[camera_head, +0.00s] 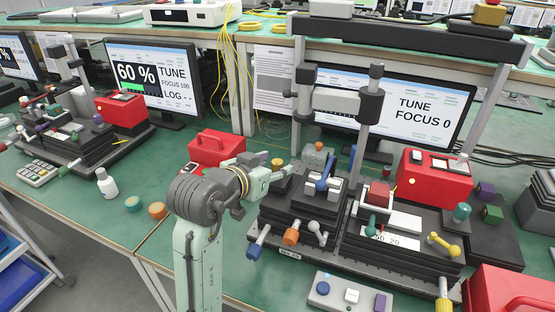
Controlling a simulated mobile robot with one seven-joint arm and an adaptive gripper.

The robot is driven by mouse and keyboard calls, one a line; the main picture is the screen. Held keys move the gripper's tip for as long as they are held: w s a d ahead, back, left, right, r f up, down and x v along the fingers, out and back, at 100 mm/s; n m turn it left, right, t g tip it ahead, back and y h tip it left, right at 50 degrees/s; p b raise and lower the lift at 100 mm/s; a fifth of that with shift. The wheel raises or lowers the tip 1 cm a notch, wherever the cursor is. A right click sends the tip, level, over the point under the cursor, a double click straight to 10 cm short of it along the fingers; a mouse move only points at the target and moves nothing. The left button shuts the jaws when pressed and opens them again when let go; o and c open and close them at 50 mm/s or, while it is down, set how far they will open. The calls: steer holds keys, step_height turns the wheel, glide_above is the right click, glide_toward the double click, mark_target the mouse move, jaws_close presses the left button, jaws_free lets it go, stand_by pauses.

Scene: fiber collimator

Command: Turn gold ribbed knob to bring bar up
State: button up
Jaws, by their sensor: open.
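A small round gold knob (277,163) shows just beyond the end of my arm, at the back left of the near optical rig. A gold cylinder-shaped knob (444,292) stands at the rig's front right. Ribs are too small to make out on either. My gripper (279,178) is open at the left rear of the rig, close to the round gold knob; its fingers are small and partly hidden by my wrist, and I cannot tell if they touch anything. The right monitor (425,110) reads TUNE, FOCUS 0, with no coloured bar visible.
The rig (350,262) carries a blue lever, orange and blue knobs, and a yellow lever (443,243). Red boxes (436,177) stand around it. A button box (345,295) lies in front. The left monitor (155,77) reads 60 % with a green bar.

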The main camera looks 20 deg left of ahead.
steer(key=shift+x, duration=1.3)
steer(key=shift+c, duration=0.4)
jaws_close()
